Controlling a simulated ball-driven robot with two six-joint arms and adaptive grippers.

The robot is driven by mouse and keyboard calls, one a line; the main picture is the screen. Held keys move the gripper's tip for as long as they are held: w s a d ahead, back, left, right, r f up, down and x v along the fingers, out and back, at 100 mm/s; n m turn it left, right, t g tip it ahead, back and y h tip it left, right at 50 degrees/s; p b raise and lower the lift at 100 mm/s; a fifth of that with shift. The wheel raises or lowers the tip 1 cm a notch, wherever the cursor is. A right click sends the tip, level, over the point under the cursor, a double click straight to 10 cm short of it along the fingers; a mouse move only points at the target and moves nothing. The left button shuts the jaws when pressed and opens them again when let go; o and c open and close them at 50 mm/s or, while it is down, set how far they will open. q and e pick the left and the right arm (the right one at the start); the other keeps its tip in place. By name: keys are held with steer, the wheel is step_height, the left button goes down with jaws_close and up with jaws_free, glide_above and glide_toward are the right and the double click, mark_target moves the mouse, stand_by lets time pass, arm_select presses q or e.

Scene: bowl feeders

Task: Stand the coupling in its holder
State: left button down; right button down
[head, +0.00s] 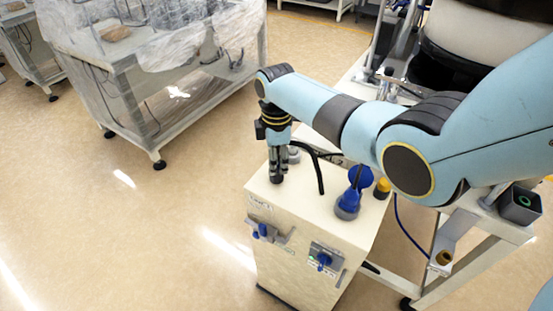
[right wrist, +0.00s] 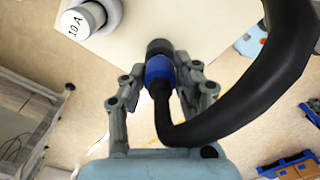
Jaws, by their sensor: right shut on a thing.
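The coupling (right wrist: 160,70) is blue with a black end and a thick black hose. My right gripper (right wrist: 160,95) is shut on it, one finger on each side. In the head view my right gripper (head: 276,170) points down over the left part of the cream cabinet's top (head: 300,199). The coupling is mostly hidden there; its hose (head: 319,175) curves off to the right. I cannot tell whether the coupling touches the cabinet top. A blue fitting with a raised round lid (head: 347,206) stands on the right of the top. I cannot tell which fitting is the holder.
A white cap marked "10 A" (right wrist: 83,20) in a grey ring is beside the coupling. A yellow-topped part (head: 382,187) stands at the cabinet's right edge. Blue-handled fittings (head: 265,231) stick out of its front. A plastic-wrapped bench (head: 150,75) is behind; open floor lies left.

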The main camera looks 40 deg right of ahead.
steer(key=shift+f+b, duration=0.3)
steer(key=shift+f, duration=0.2)
steer(key=c, duration=0.9)
jaws_free()
steer(key=shift+o, duration=0.4)
steer(key=shift+o, duration=0.6)
step_height(320, 180, up, 7)
steer(key=p, duration=0.7)
steer(key=shift+r+p, duration=0.1)
steer(key=shift+p, duration=0.25)
